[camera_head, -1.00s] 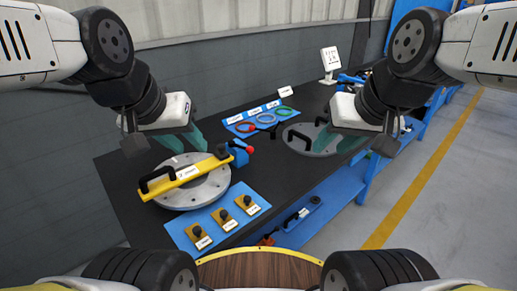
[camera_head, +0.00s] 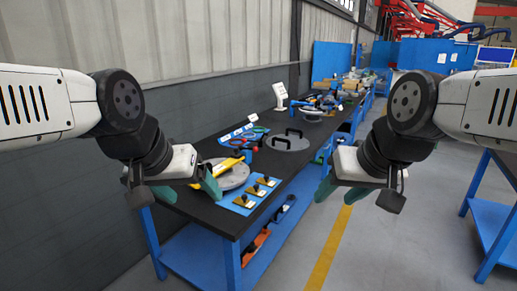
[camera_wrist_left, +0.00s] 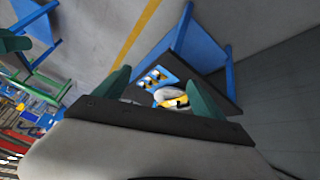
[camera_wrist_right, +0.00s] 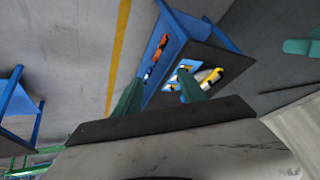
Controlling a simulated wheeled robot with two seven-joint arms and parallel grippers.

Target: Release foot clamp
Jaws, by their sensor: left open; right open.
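A yellow bar (camera_head: 226,165) with a label lies across a round grey flanged plate (camera_head: 236,179) on the dark bench top. A blue clamp-like part (camera_head: 245,155) is at the bar's far end; its details are too small to tell. My left gripper (camera_head: 188,187) is open and empty, in front of the bench and partly overlapping the plate in the head view. The bar also shows between its fingers in the left wrist view (camera_wrist_left: 177,102), well away. My right gripper (camera_head: 342,190) is open and empty, over the floor right of the bench.
A blue mat (camera_head: 240,204) with three yellow black-knobbed pieces lies near the bench's front edge. A second round plate (camera_head: 290,143) with black handles and coloured rings (camera_head: 252,132) lie farther back. A blue table (camera_head: 496,215) stands at right. The floor between is clear.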

